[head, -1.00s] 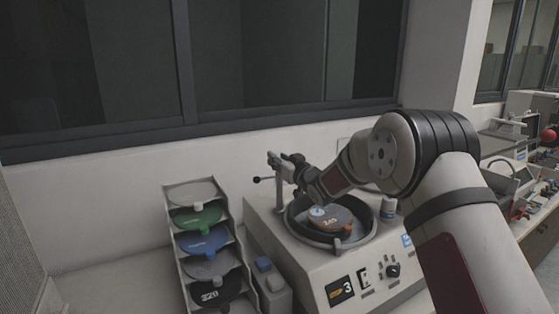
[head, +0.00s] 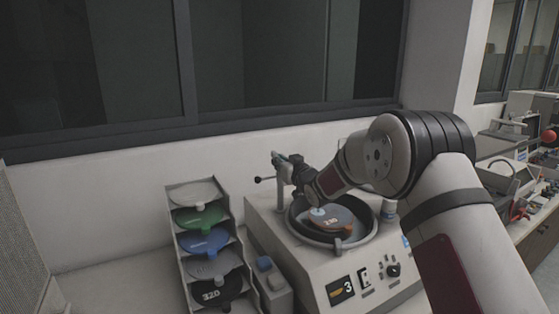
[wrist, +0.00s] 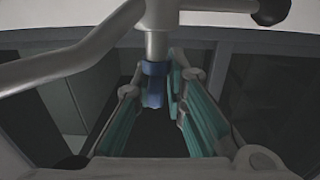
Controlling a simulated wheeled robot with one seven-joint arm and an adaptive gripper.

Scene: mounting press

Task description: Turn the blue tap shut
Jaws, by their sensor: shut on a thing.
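The blue tap (wrist: 154,70) shows in the wrist view as a blue collar with a short blue lever under a grey pipe (wrist: 156,45). My gripper (wrist: 156,98) reaches it from below in that view, with a teal-padded finger on each side. The fingers are shut on the blue lever. In the head view my gripper (head: 283,163) is at the top of the pipe stand, above the back left of the round bowl (head: 348,243). The tap itself is mostly hidden there by the gripper.
The grey machine (head: 310,270) carries the bowl, with a disc (head: 338,222) inside. A rack (head: 180,262) of coloured discs stands to its left, beside a small box (head: 270,287). A window wall is close behind. A dark-knobbed rod (head: 258,180) sticks out left of the stand.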

